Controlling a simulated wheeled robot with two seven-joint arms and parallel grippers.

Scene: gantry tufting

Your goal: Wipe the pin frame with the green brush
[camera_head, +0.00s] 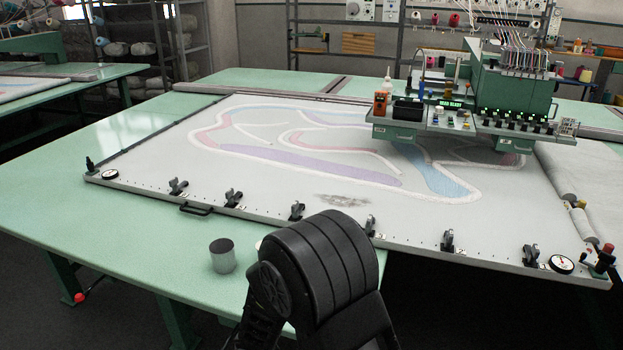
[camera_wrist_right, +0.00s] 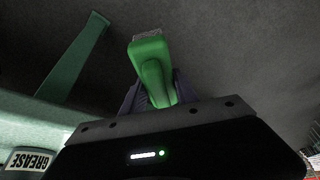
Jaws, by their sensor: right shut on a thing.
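The pin frame (camera_head: 410,240) is a large pale frame on the green table, with black clamps and round gauges along its near edge. White cloth with a coloured track pattern is stretched across it, and a dark smudge (camera_head: 343,200) marks the cloth near the front middle. In the right wrist view, my right gripper (camera_wrist_right: 157,95) is shut on the green brush (camera_wrist_right: 153,65), whose bristle end points away from the jaws. In the head view, a black arm link of mine covers part of the near edge; the brush and both grippers are not visible there.
A grey tin (camera_head: 222,256) stands on the table by the near edge; a tin labelled GREASE (camera_wrist_right: 27,160) shows in the right wrist view. The green tufting machine (camera_head: 500,90) overhangs the frame's back right. The left part of the table (camera_head: 90,215) is clear.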

